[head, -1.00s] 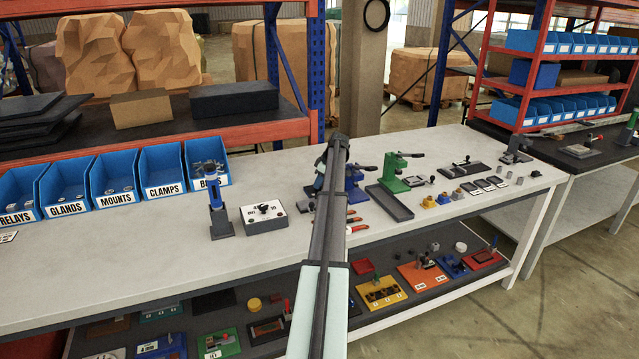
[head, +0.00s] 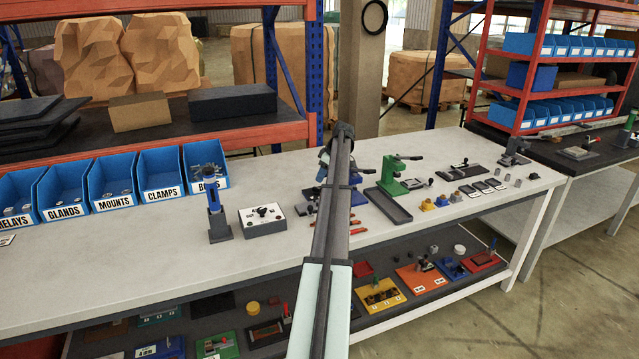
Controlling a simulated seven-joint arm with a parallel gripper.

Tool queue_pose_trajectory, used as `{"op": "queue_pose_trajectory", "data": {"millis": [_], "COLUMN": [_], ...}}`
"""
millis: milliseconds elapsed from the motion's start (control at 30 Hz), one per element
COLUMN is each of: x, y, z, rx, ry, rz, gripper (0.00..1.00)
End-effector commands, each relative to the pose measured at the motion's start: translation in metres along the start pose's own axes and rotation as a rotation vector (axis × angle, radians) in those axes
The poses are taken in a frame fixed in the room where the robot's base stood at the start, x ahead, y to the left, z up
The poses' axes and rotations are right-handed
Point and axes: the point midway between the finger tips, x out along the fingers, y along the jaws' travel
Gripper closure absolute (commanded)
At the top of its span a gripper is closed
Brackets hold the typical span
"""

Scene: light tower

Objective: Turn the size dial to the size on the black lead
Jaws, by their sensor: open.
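A grey box with a white face and a black knob, apparently the size dial (head: 262,219), sits on the bench left of my arm. Marks are printed around the knob, but they are too small to read surely, and so is the knob's pointing. My arm reaches from the bottom centre over the bench, right of the dial. My gripper is hidden behind my own arm. I cannot pick out the black lead. Red-handled tools (head: 350,224) lie near my arm, partly hidden by it.
A blue upright tool (head: 215,205) stands just left of the dial. Labelled blue bins (head: 110,185) line the back left. A green press (head: 393,178) and a grey tray (head: 388,205) stand to the right. The bench (head: 130,260) is clear at front left.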

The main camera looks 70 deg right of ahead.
Motion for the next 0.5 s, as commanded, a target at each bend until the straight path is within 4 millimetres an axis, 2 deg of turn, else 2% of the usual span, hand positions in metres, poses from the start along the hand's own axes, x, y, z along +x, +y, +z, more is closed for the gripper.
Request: {"op": "queue_pose_trajectory", "data": {"millis": [33, 200, 500], "x": [-0.013, -0.043, -0.074], "y": [0.001, 0.001, 0.000], "z": [0.000, 0.000, 0.000], "rx": [0.000, 0.000, 0.000], "ry": [0.001, 0.001, 0.000], "rz": [0.002, 0.002, 0.000], "gripper": [0.60, 0.60, 0.60]}}
